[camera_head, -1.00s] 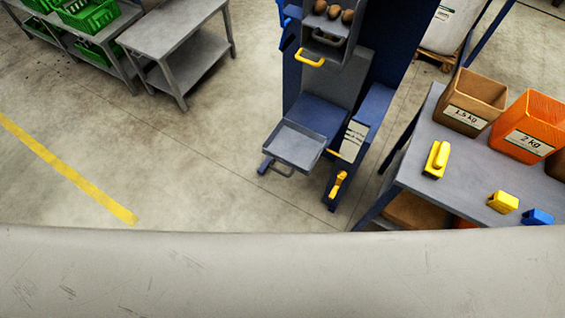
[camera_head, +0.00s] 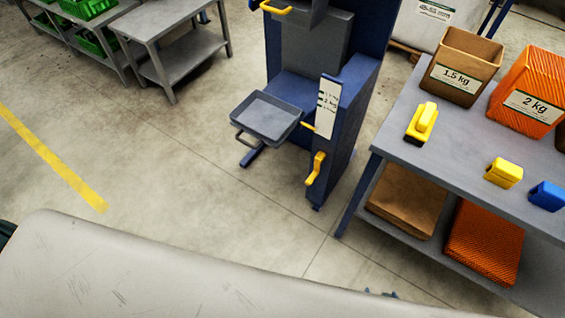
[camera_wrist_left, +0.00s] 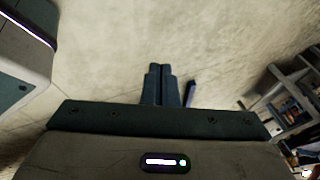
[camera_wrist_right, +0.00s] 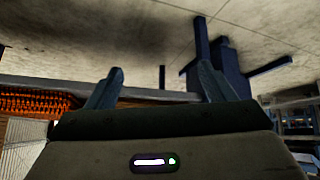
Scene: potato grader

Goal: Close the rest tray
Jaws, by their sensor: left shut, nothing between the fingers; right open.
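The blue grader (camera_head: 345,125) stands at the centre of the head view. A shallow grey tray (camera_head: 262,128), which I take to be the rest tray, sticks out from its front at the left, and it looks empty. A grey drawer-like part with a yellow handle (camera_head: 277,9) is cut off by the top edge above it. My right gripper (camera_wrist_right: 161,69) is open and empty; only dark tips (camera_head: 380,293) show in the head view, well apart from the tray. My left gripper (camera_wrist_left: 160,70) is shut and empty over bare floor.
A bench (camera_head: 402,150) at the right holds 1.5 kg and 2 kg containers and yellow and blue blocks. A yellow crank (camera_head: 316,170) sits on the grader's side. Grey tables (camera_head: 160,22) stand at the back left. The floor before the grader is clear.

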